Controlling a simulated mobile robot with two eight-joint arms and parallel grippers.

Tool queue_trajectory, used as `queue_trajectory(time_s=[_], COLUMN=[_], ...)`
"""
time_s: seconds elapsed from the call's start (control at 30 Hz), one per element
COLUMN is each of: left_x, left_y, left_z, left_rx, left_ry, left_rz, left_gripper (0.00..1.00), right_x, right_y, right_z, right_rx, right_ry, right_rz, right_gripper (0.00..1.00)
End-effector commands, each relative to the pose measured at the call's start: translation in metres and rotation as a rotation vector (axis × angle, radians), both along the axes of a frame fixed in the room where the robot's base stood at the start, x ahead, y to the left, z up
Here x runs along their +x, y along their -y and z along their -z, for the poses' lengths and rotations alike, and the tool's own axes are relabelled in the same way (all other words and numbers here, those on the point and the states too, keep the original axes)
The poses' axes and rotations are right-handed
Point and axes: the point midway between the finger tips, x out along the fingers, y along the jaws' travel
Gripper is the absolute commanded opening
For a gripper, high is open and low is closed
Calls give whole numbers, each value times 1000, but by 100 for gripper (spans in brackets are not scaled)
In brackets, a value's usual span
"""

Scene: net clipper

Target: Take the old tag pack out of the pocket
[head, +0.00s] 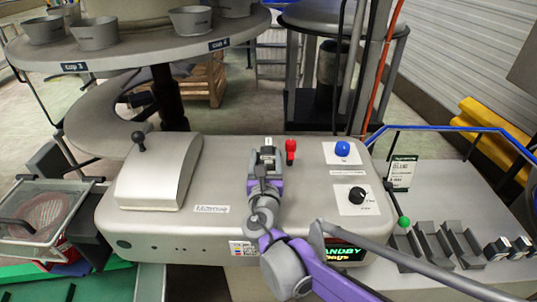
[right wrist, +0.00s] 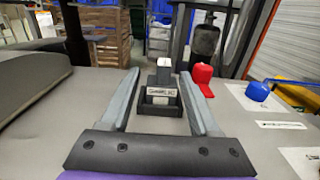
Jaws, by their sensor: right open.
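The tag pack (right wrist: 161,96) is a small block with a pale, printed label, standing in a small dark pocket (right wrist: 160,109) on top of the grey machine. My right gripper (right wrist: 160,76) is open, with one grey finger on each side of the pack and pocket. Gaps show between the fingers and the pack in the right wrist view. In the head view my right gripper (head: 266,155) reaches over the machine top and partly hides the pocket and pack. My left gripper is not in view.
A red knob (head: 291,147) stands just right of the pocket. A blue button (head: 342,148) and black dial (head: 357,195) are farther right. A raised cover with a lever (head: 160,170) is at left. Grey trays (head: 435,243) sit on the right-hand surface.

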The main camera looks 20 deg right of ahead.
Motion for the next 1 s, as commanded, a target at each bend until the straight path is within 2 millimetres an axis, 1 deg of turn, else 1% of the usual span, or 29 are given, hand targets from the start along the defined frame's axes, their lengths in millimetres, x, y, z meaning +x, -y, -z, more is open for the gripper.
queue_trajectory(time_s=[0.03,0.17,0.37,0.5,0.77,0.8,0.87,1.0], left_x=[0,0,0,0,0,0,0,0], left_y=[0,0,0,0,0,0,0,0], left_z=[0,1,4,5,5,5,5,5], left_rx=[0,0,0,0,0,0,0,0], left_ry=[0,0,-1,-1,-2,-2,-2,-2], left_rz=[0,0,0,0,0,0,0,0], left_gripper=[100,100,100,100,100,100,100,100], right_x=[5,12,39,54,57,56,56,56], right_y=[2,5,19,22,23,23,23,22], right_z=[0,0,0,0,0,0,0,0], right_rx=[0,1,0,1,2,2,2,2], right_ry=[0,0,0,-1,0,0,0,0], right_rz=[1,2,3,1,0,0,0,0], right_gripper=[62,62,62,62,62,59,48,23])
